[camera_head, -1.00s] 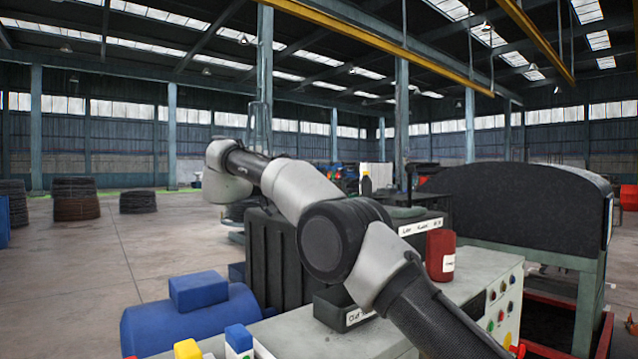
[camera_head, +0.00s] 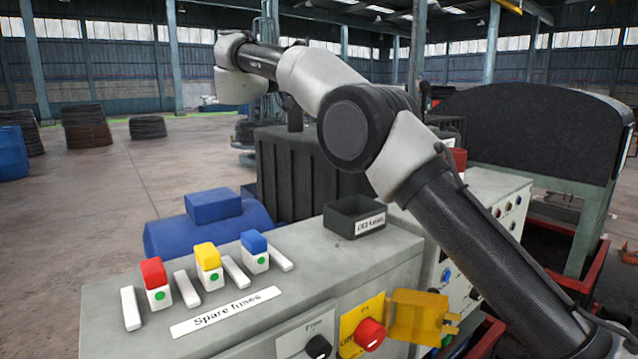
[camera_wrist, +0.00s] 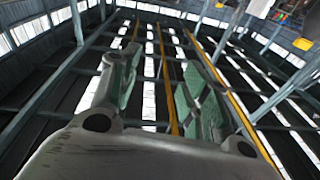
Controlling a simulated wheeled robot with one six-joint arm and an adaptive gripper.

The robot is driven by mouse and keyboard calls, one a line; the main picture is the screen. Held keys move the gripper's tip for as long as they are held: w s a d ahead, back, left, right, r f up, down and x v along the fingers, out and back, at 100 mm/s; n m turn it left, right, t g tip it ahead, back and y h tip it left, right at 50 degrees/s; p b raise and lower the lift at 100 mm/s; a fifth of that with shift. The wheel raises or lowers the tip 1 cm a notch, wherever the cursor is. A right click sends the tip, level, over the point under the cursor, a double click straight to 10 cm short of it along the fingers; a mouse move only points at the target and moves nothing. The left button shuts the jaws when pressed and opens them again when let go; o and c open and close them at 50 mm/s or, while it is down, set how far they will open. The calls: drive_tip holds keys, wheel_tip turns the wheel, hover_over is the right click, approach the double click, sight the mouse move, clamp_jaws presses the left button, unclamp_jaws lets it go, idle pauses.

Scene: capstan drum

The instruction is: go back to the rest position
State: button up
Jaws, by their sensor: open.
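My gripper (camera_wrist: 158,78) shows in the wrist view with its two green-padded fingers spread wide apart. Nothing is between the fingers, and behind them are the roof beams and skylights, so the gripper faces upward. In the head view my arm is raised and bent over the grey control cabinet (camera_head: 120,335), its far end reaching to the upper left. The fingers cannot be made out in the head view.
On the cabinet top stand a red fuse (camera_head: 153,272), a yellow fuse (camera_head: 208,257), a blue fuse (camera_head: 254,243) and a small black bin (camera_head: 345,221). A yellow plate (camera_head: 420,316) sticks out at the front. Behind are a blue motor (camera_head: 170,238) and a black ribbed box (camera_head: 290,180). Open floor lies left.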

drive_tip(key=d+r+n+t+y, duration=0.9)
drive_tip(key=d+r+n+y, duration=0.2)
drive_tip(key=d+r+y, duration=0.4)
drive_tip(key=s+d+f+g, duration=0.6)
drive_tip(key=s+d+f, duration=0.2)
drive_tip(key=s+f, duration=0.6)
drive_tip(key=s+d+f+g, duration=0.6)
drive_tip(key=s+d+f, duration=0.1)
drive_tip(key=s+f, duration=0.8)
drive_tip(key=s+d+f+g, duration=0.6)
drive_tip(key=s+d+f, duration=0.2)
drive_tip(key=s+f, duration=0.7)
drive_tip(key=s, duration=0.3)
drive_tip(key=shift+s+d+m+h, duration=0.15)
drive_tip(key=shift+d+m+h, duration=0.15)
